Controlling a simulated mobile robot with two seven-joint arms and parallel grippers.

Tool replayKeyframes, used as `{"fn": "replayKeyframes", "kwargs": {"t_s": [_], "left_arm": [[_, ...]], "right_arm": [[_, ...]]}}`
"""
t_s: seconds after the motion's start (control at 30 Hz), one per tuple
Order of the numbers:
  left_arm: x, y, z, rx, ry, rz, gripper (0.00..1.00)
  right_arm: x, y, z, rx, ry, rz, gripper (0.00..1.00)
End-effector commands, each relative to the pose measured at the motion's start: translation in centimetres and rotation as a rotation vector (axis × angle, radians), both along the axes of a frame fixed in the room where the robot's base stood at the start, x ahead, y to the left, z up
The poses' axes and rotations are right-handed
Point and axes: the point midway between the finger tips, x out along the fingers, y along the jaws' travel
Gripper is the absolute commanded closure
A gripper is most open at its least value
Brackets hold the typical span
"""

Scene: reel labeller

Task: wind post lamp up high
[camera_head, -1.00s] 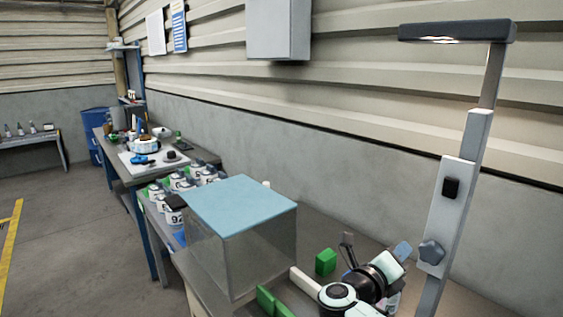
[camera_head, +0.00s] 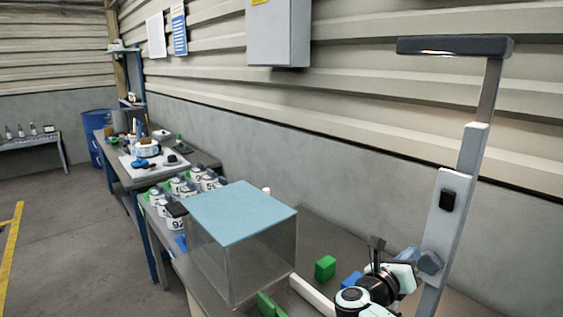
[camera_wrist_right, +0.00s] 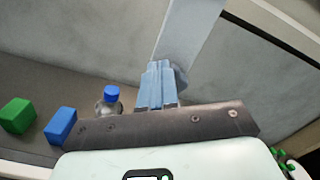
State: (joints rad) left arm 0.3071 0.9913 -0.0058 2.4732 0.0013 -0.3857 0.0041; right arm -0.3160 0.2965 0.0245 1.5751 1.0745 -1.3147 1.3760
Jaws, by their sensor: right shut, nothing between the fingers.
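The post lamp has a dark flat head (camera_head: 455,46) on a thin arm above a pale sleeve and post (camera_head: 447,205). A black switch (camera_head: 448,200) sits on the post's face. A blue-grey knob (camera_head: 430,262) sits lower on it. My right gripper (camera_head: 412,255) is beside the knob; its pale blue fingers are shut with nothing between them. In the right wrist view the fingers (camera_wrist_right: 158,66) partly cover the knob (camera_wrist_right: 180,80); I cannot tell whether they touch it. My left gripper is not in view.
A clear box with a blue lid (camera_head: 240,212) stands left of my right arm. A green block (camera_head: 325,267) and a blue block (camera_head: 352,280) lie on the bench. A blue-capped bottle (camera_wrist_right: 110,98) stands near the fingers. Several cans (camera_head: 172,218) stand farther left.

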Motion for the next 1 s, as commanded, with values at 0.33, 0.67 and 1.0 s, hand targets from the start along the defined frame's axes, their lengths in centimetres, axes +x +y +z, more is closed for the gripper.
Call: {"fn": "replayKeyframes", "kwargs": {"t_s": [0.33,0.67,1.0], "left_arm": [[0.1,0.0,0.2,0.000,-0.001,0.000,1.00],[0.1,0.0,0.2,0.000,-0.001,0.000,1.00],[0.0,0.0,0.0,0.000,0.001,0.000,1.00]], "right_arm": [[1.7,-2.0,-0.1,-0.001,0.000,-0.001,1.00],[1.8,-2.1,-0.1,-0.001,0.001,0.000,1.00],[1.7,-2.1,-0.3,-0.001,0.002,0.000,1.00]]}}
